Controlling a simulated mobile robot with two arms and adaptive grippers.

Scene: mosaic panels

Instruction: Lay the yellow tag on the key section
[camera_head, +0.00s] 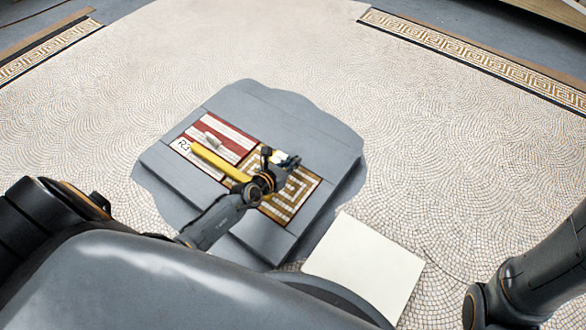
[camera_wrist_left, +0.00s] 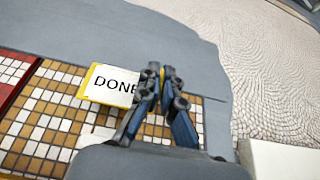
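The yellow tag (camera_wrist_left: 108,85) has a white face reading "DONE", partly covered by my fingers in the left wrist view. In the head view only a small light part of it shows by the fingertips (camera_head: 287,158). My left gripper (camera_wrist_left: 160,80) is closed on the tag's right part, with a bit of yellow between its fingers. The key section (camera_head: 300,188) is a gold and white key-pattern mosaic. The tag is over its edge beside the grey slab; I cannot tell whether it touches. My right gripper is out of view.
A yellow bar (camera_head: 215,162) lies across the panels on the grey slab (camera_head: 265,115). A red and white striped section (camera_head: 232,140) adjoins the key section, with a white label (camera_head: 184,146) beside it. A white board (camera_head: 366,264) lies at lower right.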

